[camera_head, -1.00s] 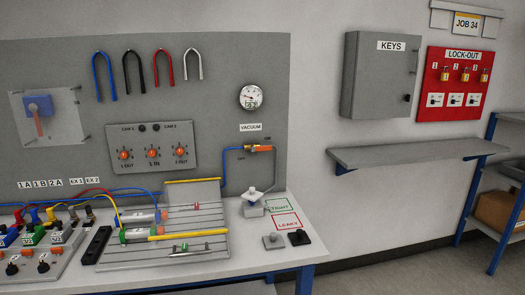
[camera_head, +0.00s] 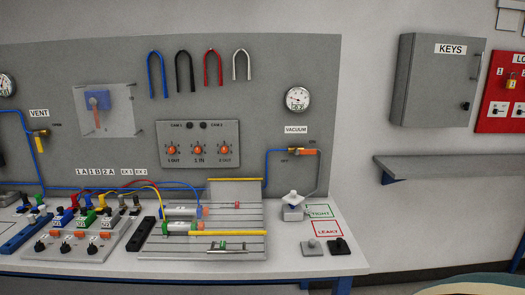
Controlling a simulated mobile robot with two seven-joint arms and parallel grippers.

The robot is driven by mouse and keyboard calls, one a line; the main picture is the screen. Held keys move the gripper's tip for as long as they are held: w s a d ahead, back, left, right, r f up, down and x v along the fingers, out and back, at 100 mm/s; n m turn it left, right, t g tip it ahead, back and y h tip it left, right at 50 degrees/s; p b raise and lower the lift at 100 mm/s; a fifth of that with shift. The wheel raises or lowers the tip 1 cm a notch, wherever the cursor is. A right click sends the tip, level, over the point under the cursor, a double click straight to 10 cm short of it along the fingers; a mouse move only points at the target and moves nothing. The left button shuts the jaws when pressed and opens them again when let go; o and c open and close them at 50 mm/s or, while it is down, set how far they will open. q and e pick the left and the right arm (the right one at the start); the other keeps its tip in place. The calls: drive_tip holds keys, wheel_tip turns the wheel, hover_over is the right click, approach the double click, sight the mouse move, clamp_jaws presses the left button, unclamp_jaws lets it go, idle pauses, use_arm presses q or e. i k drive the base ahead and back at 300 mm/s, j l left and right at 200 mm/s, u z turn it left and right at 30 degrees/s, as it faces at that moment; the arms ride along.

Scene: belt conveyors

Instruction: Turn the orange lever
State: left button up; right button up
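An orange lever (camera_head: 304,152) sits on the blue tube under the VACUUM label on the grey back panel. It lies about horizontal, between the small OFF mark on its left and the ON mark above its right end. Neither of my grippers is in view, and nothing touches the levers.
The workbench (camera_head: 180,268) holds a clamp fixture (camera_head: 250,243), coloured connectors and a white-knobbed block (camera_head: 293,207) below the vacuum lever. A gauge (camera_head: 298,99) hangs above. A grey shelf (camera_head: 450,167) juts out at right. A rounded thing shows at bottom right.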

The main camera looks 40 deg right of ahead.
sight(296, 152)
drive_tip(key=l+u, duration=0.25)
drive_tip(key=k+l+u, duration=0.25)
drive_tip(key=l, duration=0.15)
drive_tip(key=l+u, duration=0.3)
drive_tip(key=k+l+u, duration=0.1)
drive_tip(key=l, duration=0.25)
drive_tip(key=k+l+u, duration=0.1)
drive_tip(key=k+l, duration=0.15)
drive_tip(key=k+l+u, duration=0.1)
drive_tip(key=l, duration=0.35)
drive_tip(key=k+l, duration=0.3)
drive_tip(key=l, duration=0.15)
drive_tip(key=k+l, duration=0.35)
drive_tip(key=l, duration=0.15)
drive_tip(key=u, duration=0.05)
